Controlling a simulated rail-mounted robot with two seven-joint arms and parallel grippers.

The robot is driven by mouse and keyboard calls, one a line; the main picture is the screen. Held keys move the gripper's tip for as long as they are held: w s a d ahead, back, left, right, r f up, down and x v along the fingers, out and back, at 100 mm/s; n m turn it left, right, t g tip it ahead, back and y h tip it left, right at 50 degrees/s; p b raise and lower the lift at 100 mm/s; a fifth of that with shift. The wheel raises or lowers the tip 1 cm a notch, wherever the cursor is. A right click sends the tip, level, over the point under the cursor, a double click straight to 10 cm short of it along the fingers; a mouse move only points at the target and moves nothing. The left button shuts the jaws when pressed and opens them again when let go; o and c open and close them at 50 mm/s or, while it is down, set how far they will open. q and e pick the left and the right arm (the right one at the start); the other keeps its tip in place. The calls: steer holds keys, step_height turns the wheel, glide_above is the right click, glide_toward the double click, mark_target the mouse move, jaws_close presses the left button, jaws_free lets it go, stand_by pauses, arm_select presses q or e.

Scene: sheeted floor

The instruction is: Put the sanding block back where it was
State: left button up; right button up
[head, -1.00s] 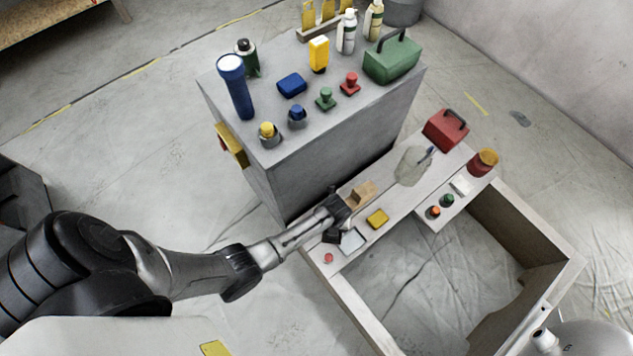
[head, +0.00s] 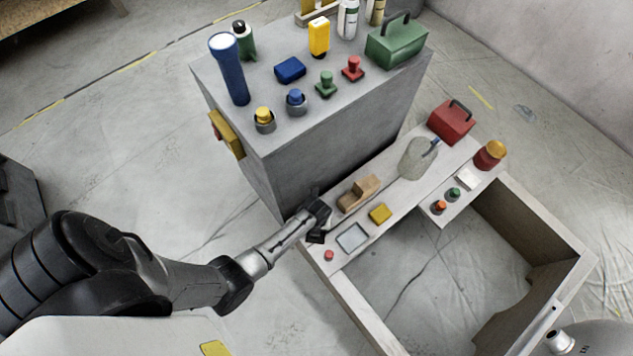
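The light-brown wooden sanding block (head: 352,201) lies on the pale narrow shelf board, close to the grey cabinet's front. A raised part stands on its right end. My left gripper (head: 319,216) is just left of the block, over the board's left end. Its two dark fingers look spread apart, with nothing seen between them. A gap shows between the gripper and the block.
On the board (head: 330,265) are a grey-white tray (head: 352,238), a yellow block (head: 380,213), a red button (head: 328,255), a clear jar (head: 418,160) and a red toolbox (head: 452,121). The grey cabinet (head: 335,150) rises directly behind. An open wooden frame (head: 357,312) lies in front.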

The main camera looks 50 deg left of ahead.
arm_select(q)
steer(key=o, duration=0.8)
step_height(320, 180, up, 10)
steer(key=p, duration=0.6)
steer(key=shift+r+p, duration=0.15)
steer(key=shift+p, duration=0.2)
steer(key=shift+r+p, duration=0.45)
steer(key=shift+r, duration=0.45)
